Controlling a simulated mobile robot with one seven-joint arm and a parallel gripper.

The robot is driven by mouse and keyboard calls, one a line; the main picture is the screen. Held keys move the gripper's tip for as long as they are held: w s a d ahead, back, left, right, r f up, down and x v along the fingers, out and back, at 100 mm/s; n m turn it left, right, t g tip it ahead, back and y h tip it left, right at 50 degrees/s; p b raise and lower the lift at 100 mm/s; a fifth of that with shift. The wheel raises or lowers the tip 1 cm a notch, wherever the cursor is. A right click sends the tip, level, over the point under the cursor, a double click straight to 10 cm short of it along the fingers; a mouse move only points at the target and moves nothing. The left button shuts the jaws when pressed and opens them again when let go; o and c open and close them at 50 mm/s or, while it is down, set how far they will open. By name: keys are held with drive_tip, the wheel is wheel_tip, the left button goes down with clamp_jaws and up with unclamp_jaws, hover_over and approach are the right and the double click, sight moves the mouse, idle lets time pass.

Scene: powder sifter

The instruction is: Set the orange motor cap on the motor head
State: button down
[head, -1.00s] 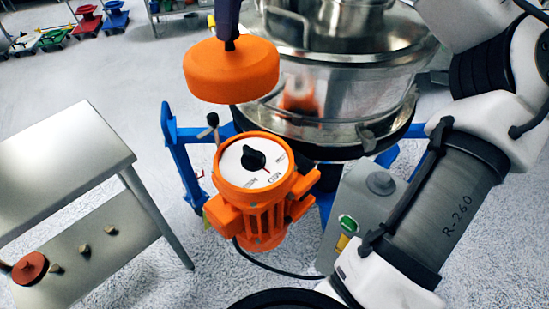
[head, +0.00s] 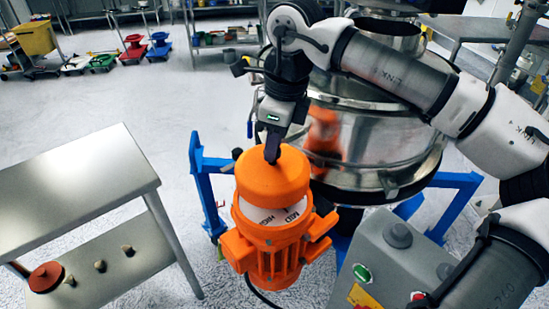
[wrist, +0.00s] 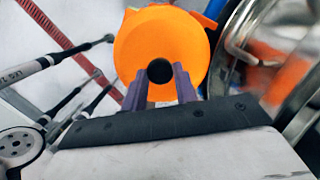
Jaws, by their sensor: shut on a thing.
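The orange motor cap (head: 272,182) is at the upper end of the orange motor (head: 270,262) in the head view. The white dial plate (head: 273,218) of the motor head shows below the cap's near edge, so a gap is visible on this side. The cap looks slightly tilted. My gripper (head: 272,150) is shut on the knob on top of the cap. In the wrist view the purple fingers (wrist: 160,80) close on the dark round knob, with the orange cap (wrist: 160,35) around it. The far side of the cap's rim is hidden.
The steel sifter drum (head: 365,135) stands just behind and right of the motor, on a blue frame (head: 205,185). A grey control box (head: 395,255) is at the front right. A steel table (head: 75,185) is at left, with a red-brown item (head: 46,277) on its lower shelf.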

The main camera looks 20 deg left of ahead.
sight(275, 163)
drive_tip(key=shift+f, duration=2.4)
drive_tip(key=shift+f+b, duration=0.35)
drive_tip(key=shift+f, duration=0.15)
drive_tip(key=shift+f, duration=0.15)
drive_tip(key=c, duration=1.1)
unclamp_jaws()
drive_tip(key=shift+r+p, duration=0.35)
drive_tip(key=shift+r, duration=0.15)
drive_tip(key=r, duration=0.4)
drive_tip(key=d+r, duration=0.1)
drive_tip(key=r, duration=0.3)
drive_tip(key=d+r+b, duration=0.1)
drive_tip(key=r, duration=0.3)
drive_tip(key=shift+r, duration=0.15)
